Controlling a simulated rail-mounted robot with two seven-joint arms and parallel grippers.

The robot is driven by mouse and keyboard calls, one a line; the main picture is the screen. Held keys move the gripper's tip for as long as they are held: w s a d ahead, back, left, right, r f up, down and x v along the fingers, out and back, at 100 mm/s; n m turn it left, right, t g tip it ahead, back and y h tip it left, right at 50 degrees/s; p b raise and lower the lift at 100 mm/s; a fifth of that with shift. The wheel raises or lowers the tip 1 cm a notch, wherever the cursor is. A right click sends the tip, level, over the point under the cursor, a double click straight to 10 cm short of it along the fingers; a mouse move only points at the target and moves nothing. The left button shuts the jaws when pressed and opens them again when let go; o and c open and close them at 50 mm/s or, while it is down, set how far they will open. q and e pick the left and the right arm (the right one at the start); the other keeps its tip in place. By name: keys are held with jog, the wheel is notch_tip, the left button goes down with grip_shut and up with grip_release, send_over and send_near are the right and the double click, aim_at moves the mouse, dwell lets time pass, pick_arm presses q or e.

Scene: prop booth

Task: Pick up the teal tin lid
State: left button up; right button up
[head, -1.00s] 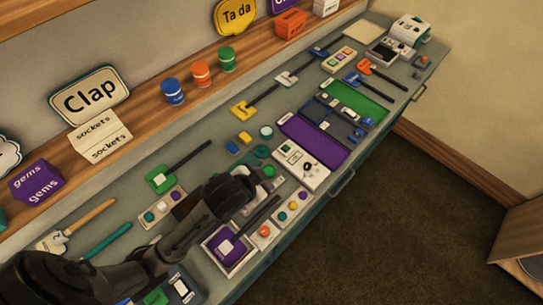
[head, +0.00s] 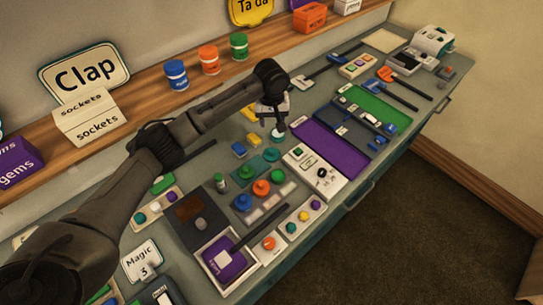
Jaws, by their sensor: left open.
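The round teal tin lid (head: 277,134) lies on the grey-green counter, with a paler top, partly hidden by my gripper. My left gripper (head: 279,126) points down over it with its fingers open. The fingertips are at or just above the lid; I cannot tell whether they touch it. My left arm reaches in from the lower left across the counter. My right gripper is not in view.
A darker teal disc (head: 271,154) and a yellow block (head: 254,139) lie close by. The wooden shelf (head: 140,98) with several props runs along the back.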

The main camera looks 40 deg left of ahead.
pick_arm(q)
jog(key=n, duration=0.3)
jog(key=b, duration=0.1)
send_over(272, 151)
jog(key=shift+g, duration=0.3)
jog(key=f, duration=0.9)
jog(key=shift+a+f, duration=0.1)
jog(key=shift+a, duration=0.2)
jog(key=f, duration=0.1)
jog(key=f+b, duration=0.1)
jog(key=f, duration=0.2)
jog(key=shift+d+f, duration=0.2)
jog(key=shift+d, duration=0.05)
jog(key=shift+f, duration=0.4)
grip_shut()
